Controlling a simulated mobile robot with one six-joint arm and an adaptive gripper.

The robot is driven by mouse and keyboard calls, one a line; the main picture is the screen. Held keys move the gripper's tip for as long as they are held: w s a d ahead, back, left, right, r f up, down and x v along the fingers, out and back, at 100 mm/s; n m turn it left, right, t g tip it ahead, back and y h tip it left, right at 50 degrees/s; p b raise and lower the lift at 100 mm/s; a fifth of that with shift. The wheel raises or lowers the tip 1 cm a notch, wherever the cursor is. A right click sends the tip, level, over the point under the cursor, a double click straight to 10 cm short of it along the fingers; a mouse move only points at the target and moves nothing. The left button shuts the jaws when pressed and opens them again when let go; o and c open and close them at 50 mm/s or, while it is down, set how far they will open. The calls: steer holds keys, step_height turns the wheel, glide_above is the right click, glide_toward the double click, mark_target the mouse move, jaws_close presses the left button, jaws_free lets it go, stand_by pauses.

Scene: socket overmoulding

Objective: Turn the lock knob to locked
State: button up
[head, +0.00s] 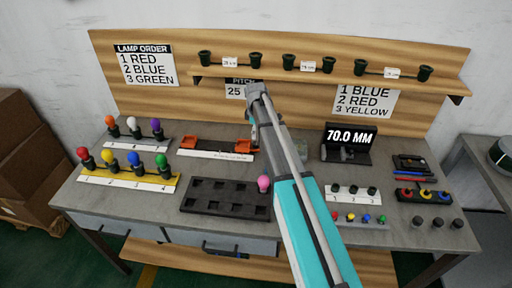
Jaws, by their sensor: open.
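My gripper (253,136) hangs at the end of my arm over the middle back of the bench. It is small and partly covered by my own arm, and its fingers look empty. Below and left of it lies a white scale fixture (213,155) with an orange block (190,142) at its left and another orange block (242,146) at its right, beside my gripper. I cannot make out the lock knob; it is too small or hidden behind my arm. I cannot tell whether my gripper touches the fixture.
A black tray with pockets (222,212) lies in front, with a pink bulb (264,184) at its right. Coloured bulbs stand on a yellow rack (130,178) at left. A display reading 70.0 MM (351,136) stands at right. A shelf (330,76) with dark sockets runs above.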

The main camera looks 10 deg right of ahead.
mark_target(256, 143)
steer(key=shift+f+b, duration=3)
steer(key=shift+f, duration=0.3)
jaws_close()
